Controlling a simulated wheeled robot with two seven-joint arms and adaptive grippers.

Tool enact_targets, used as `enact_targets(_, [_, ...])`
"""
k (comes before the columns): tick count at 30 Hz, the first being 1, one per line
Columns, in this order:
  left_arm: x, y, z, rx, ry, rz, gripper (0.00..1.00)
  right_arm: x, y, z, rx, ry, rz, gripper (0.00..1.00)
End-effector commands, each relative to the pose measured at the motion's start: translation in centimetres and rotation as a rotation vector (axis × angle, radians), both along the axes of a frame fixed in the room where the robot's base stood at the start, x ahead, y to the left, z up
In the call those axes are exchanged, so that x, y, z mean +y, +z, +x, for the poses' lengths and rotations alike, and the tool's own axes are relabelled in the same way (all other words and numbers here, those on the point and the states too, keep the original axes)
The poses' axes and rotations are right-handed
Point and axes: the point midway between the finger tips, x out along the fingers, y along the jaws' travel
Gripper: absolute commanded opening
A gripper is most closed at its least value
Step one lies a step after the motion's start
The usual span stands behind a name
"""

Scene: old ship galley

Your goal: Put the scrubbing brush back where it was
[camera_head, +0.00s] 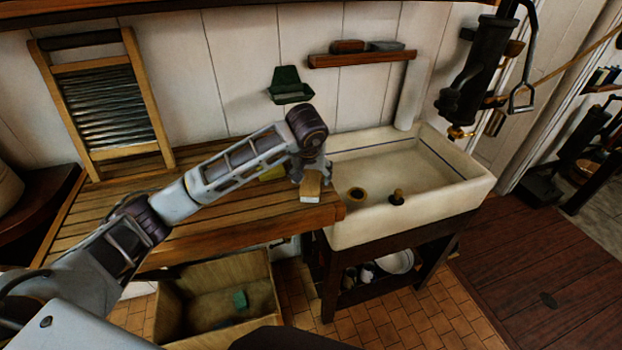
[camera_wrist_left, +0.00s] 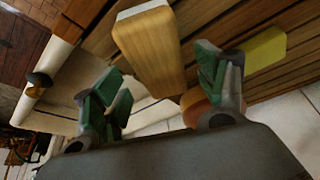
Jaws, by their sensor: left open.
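The scrubbing brush (camera_head: 311,187) is a light wooden block with a pale lower side, at the right end of the slatted drainboard (camera_head: 225,222), beside the sink. My left gripper (camera_head: 313,172) is just above and behind it, pointing down. In the left wrist view the brush (camera_wrist_left: 152,52) shows between and beyond the green-tipped fingers (camera_wrist_left: 165,85), which are apart. Clear gaps show between it and the fingers there. Whether it touches the board all along cannot be told. My right gripper is not in view.
A white sink (camera_head: 440,200) stands right of the drainboard. A wooden wall shelf (camera_head: 362,59) holds a brown block (camera_head: 347,46) and a grey one. A yellow sponge (camera_wrist_left: 265,48) lies beside the brush. A green soap holder (camera_head: 288,88) hangs above; an open crate (camera_head: 172,312) stands below.

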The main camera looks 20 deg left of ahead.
Motion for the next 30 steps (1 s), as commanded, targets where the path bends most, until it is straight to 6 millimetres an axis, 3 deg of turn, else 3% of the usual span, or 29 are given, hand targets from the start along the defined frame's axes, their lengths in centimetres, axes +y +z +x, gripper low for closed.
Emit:
enact_targets(18, [-0.5,6.1,-2.5,-0.003,-0.001,0.001,0.73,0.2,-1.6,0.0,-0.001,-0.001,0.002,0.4])
enact_targets(30, [-0.7,8.1,-3.3,0.0,0.0,0.0,0.73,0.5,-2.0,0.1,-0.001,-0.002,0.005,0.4])
